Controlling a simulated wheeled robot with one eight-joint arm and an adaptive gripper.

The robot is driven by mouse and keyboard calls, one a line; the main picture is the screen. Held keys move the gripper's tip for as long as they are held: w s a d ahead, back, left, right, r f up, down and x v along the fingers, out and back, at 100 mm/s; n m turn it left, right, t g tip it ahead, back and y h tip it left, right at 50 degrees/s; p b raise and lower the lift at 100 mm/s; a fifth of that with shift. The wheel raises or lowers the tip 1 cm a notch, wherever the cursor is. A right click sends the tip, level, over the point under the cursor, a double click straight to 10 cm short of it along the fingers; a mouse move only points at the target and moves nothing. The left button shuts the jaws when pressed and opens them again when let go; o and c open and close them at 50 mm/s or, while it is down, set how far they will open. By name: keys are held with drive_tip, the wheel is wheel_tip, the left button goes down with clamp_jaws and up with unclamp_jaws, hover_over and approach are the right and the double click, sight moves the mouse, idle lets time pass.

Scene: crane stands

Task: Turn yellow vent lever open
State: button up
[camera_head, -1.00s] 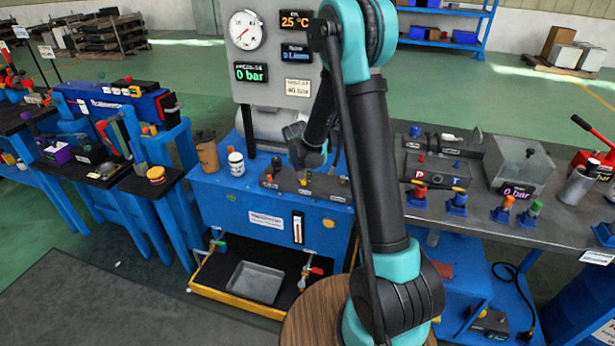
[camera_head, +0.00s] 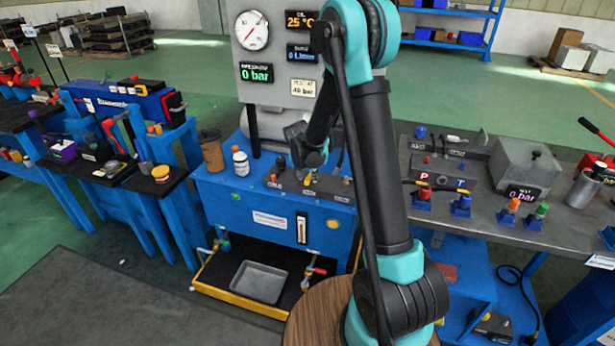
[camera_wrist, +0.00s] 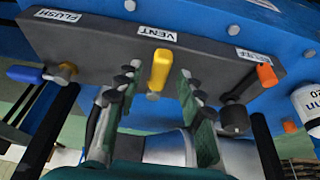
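The yellow vent lever (camera_wrist: 159,70) sticks out from a dark valve block (camera_wrist: 90,45) in the wrist view, just below the VENT label (camera_wrist: 157,35). My gripper (camera_wrist: 158,82) is open, with one finger on each side of the lever in the picture. Gaps show between the lever and both fingers; how deep the lever sits between them is hard to tell. In the head view the valve block (camera_head: 335,187) sits on top of the blue stand (camera_head: 265,195). My arm partly hides it there, and the lever cannot be made out clearly.
A blue lever (camera_wrist: 25,74) sits under the FLUSH label at left. A white bottle (camera_head: 240,162) and a brown container (camera_head: 212,151) stand left of the block. A gauge panel (camera_head: 278,60) rises behind.

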drive_tip(key=v, duration=1.2)
drive_tip(key=shift+s, duration=0.1)
drive_tip(key=s+d+f+n, duration=0.1)
drive_tip(key=s+d, duration=0.3)
drive_tip(key=s, duration=0.5)
drive_tip(key=s+d+f+n+y, duration=0.1)
drive_tip(key=s+d, duration=0.3)
drive_tip(key=s, duration=0.5)
drive_tip(key=s+d+f+n, duration=0.1)
drive_tip(key=s+d, duration=0.4)
drive_tip(key=s, duration=0.5)
drive_tip(key=shift+f+n+y, duration=0.25)
drive_tip(key=shift+n+y, duration=0.15)
drive_tip(key=shift+n, duration=0.4)
drive_tip(key=shift+d, duration=0.1)
